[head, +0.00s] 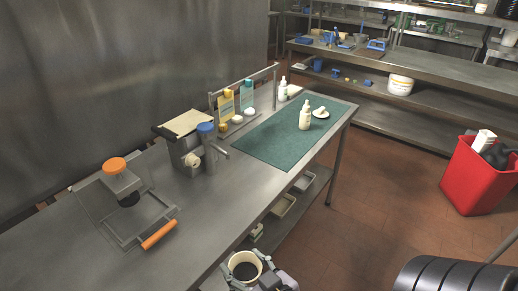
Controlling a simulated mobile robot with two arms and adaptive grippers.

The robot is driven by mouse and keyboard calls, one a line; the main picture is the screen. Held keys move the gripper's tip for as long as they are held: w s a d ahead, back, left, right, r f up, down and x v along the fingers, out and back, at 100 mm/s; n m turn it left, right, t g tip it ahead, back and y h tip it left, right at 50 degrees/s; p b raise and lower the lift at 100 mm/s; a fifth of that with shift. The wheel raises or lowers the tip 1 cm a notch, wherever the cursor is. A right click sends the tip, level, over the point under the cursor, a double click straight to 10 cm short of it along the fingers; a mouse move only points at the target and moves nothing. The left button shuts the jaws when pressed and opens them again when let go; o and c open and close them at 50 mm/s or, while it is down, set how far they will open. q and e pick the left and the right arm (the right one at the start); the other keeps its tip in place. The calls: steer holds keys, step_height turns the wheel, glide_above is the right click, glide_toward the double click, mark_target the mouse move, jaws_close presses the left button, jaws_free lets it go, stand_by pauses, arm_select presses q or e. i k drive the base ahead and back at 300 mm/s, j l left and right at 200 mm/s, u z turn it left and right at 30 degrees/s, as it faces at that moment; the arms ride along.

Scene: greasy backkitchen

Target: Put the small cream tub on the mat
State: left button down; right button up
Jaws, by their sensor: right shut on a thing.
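The small cream tub (244,259) is at the bottom of the head view, its open top with a dark inside facing up. My right gripper (252,272) is shut on it and holds it in front of the counter's near edge, away from the mat. The tub's lower part is hidden or cut off by the frame. The teal mat (262,142) lies flat at the far right end of the steel counter. A white bottle (305,119) and a small white dish (320,114) stand on its far right part. My left gripper is not in view.
The counter (205,220) holds a grey dispenser with a blue cap (206,140), an orange-handled frame (158,235) and an orange-topped device (115,165). The mat's front-left part is clear. A red bin (476,180) stands right.

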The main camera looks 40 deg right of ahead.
mark_target(278, 141)
steer(key=l+u, duration=0.4)
steer(key=l, duration=0.15)
steer(key=l+u, duration=0.4)
steer(key=l, duration=0.7)
steer(key=k+l+u, duration=0.1)
steer(key=l, duration=0.45)
steer(key=k+l, duration=0.1)
steer(key=l, duration=0.45)
steer(key=l+u, duration=0.1)
steer(key=l, duration=0.45)
steer(key=k+l, duration=0.15)
steer(key=l, duration=0.4)
steer(key=k+l+u, duration=0.1)
steer(key=l, duration=0.45)
